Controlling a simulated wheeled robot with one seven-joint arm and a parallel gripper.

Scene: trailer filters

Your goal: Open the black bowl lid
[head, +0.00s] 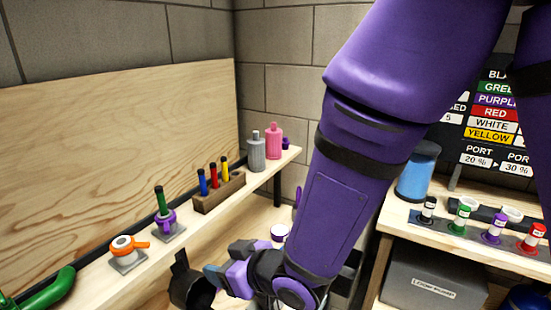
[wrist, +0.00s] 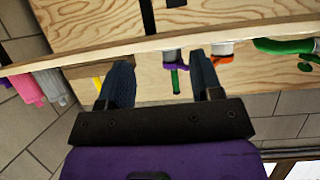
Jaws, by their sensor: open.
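I cannot make out a black bowl or its lid for certain in either view. In the wrist view my gripper (wrist: 159,60) is open, with two dark blue fingers apart and nothing held between them. The fingers point toward the wooden shelf (wrist: 140,55), which appears upside down there. In the head view my purple arm reaches down to the lower middle, and dark parts at its end sit low in front of the shelf (head: 95,280). The arm hides much of the middle and right.
On the shelf are an orange-handled valve (head: 128,243), a purple clamp with a green marker (head: 160,205), a marker block (head: 220,190), a grey bottle (head: 256,152) and a pink bottle (head: 273,142). A right-hand bench (head: 440,238) holds small labelled bottles and a blue canister (head: 417,172).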

